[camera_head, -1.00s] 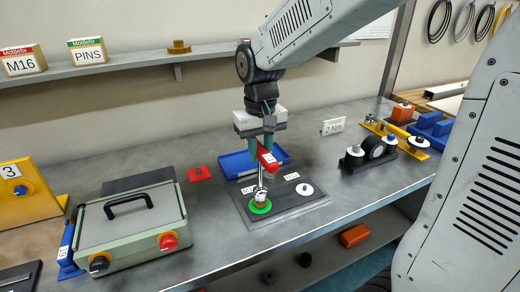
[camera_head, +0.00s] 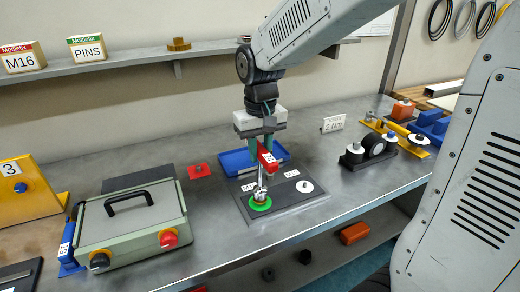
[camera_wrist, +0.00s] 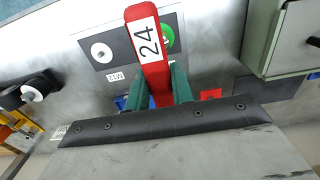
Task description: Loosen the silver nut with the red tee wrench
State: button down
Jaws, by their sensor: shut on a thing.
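The red tee wrench (camera_head: 268,159) is in my gripper (camera_head: 261,148), with the teal fingers shut on its red handle. The wrench stands about upright, its silver shaft pointing down to the green ring (camera_head: 260,205) on the dark plate (camera_head: 285,209). The silver nut cannot be told apart from the wrench's lower end there, and how they sit together is unclear. In the wrist view the red handle (camera_wrist: 148,42), marked 24, lies between the fingers of my gripper (camera_wrist: 160,88) and partly covers the green ring (camera_wrist: 168,38).
A white disc (camera_head: 305,187) with a small centre piece sits right on the plate. A blue tray (camera_head: 238,162) lies behind it. A green-grey case (camera_head: 130,222) with a black handle stands at left, and a black roller stand (camera_head: 367,153) at right. Bare bench lies between.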

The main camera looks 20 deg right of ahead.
jog(key=shift+f, duration=0.25)
dwell(0.5)
jog(key=c, duration=2)
grip_release()
grip_shut()
jog(key=shift+s+f, duration=0.1)
jog(key=n, duration=0.4)
jog(key=shift+n, duration=2.3)
jog(key=shift+r, duration=0.2)
